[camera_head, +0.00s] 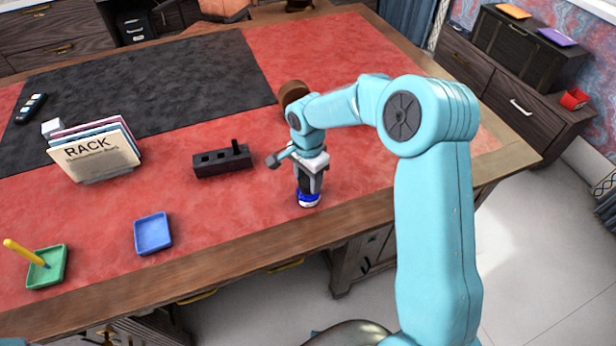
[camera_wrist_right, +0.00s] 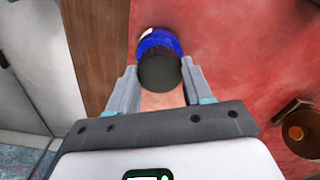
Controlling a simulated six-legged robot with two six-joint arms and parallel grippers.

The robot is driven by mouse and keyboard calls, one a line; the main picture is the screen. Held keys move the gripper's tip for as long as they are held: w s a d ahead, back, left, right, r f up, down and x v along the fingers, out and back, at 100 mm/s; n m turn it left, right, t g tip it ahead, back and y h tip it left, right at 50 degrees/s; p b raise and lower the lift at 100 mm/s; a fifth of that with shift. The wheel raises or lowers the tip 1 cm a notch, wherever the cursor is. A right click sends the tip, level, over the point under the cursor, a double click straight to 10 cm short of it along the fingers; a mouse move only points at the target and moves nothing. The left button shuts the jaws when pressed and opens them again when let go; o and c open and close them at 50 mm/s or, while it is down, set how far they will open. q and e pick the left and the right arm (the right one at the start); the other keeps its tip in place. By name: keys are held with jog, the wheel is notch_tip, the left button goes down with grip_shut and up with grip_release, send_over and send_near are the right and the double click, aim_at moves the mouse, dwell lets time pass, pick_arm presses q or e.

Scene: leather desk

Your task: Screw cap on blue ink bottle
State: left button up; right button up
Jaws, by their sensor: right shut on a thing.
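The blue ink bottle (camera_head: 308,201) stands upright on the red desk surface near the front edge. My right gripper (camera_head: 309,186) points down right above it. In the right wrist view, a dark round cap (camera_wrist_right: 160,71) sits between the two fingers, and the blue bottle (camera_wrist_right: 157,40) shows just beyond it. The right gripper is shut on the cap, which lines up with the bottle's top. Whether the cap's threads are engaged with the neck cannot be told. The fingers hide most of the cap in the head view. My left gripper is not in view.
A dark block with slots (camera_head: 222,161) lies left of the gripper. Farther left are a blue tray (camera_head: 153,233), a green tray (camera_head: 46,268) with a yellow pencil, and a rack of folders (camera_head: 96,152). A brown round container (camera_head: 293,92) stands behind my right arm.

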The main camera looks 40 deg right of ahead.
jog(key=shift+f+m+b, duration=0.2)
jog(key=shift+m+b, duration=0.2)
jog(key=shift+b, duration=0.05)
jog(key=shift+m+b, duration=0.8)
jog(key=shift+m, duration=0.4)
jog(key=shift+r+m, duration=0.15)
jog(key=shift+m, duration=0.25)
jog(key=shift+m+b, duration=0.65)
jog(key=shift+m, duration=0.05)
jog(key=shift+m+b, duration=0.45)
jog(key=shift+m, duration=0.85)
